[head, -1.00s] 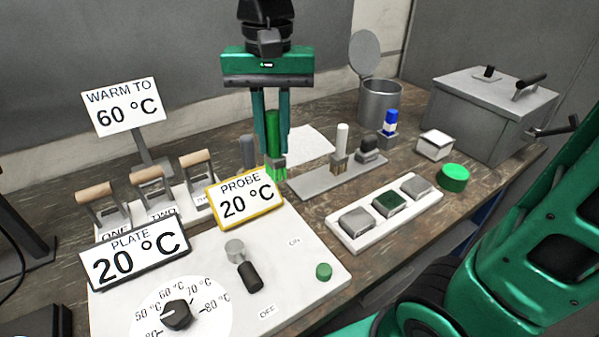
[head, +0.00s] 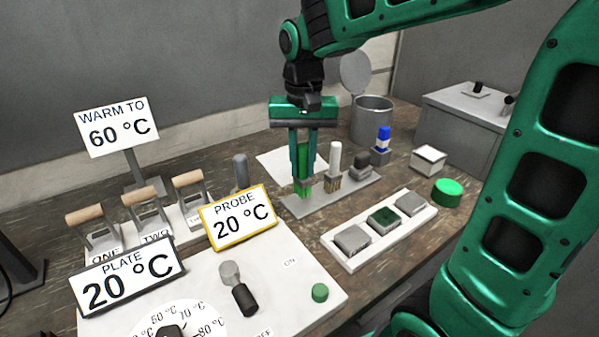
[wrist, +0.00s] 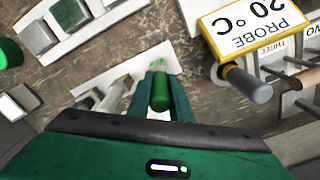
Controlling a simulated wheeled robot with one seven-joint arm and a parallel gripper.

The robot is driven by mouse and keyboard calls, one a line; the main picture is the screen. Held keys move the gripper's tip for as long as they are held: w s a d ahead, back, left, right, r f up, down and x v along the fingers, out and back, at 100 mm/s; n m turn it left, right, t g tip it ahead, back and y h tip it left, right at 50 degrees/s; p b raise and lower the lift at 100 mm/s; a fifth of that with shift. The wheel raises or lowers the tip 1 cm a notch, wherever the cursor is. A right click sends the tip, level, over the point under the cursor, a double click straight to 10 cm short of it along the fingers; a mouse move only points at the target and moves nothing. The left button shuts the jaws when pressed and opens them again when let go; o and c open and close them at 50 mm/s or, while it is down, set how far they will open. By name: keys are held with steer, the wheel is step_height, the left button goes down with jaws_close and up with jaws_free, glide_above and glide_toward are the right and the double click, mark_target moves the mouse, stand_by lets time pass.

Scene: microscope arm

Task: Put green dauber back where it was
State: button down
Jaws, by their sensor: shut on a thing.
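The green dauber (head: 304,163) is upright between the fingers of my gripper (head: 304,178), which is shut on it. Its bristle end is at or just above the left end of the grey rack (head: 299,208); I cannot tell whether it touches.
A probe sign (head: 239,217) and a grey upright handle (head: 240,170) stand left of the rack. A white tray with several pads (head: 418,213) lies in front. A blue-topped bottle (head: 383,140), a metal can (head: 372,120) and a green round lid (head: 447,192) are to the right.

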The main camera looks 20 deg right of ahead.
steer(key=shift+f, duration=1.3)
steer(key=shift+f, duration=0.1)
steer(key=c, duration=1.6)
jaws_free()
step_height(320, 180, up, 12)
steer(key=shift+r, duration=0.15)
steer(key=shift+m, duration=0.9)
steer(key=s+d+f, duration=0.5)
steer(key=s, duration=0.2)
steer(key=s+d+f, duration=0.5)
steer(key=s+d, duration=0.1)
steer(key=s, duration=0.2)
steer(key=s+d+f, duration=0.4)
steer(key=s+d, duration=0.2)
steer(key=s, duration=0.1)
steer(key=shift+s+d+f, duration=0.15)
steer(key=shift+f, duration=0.25)
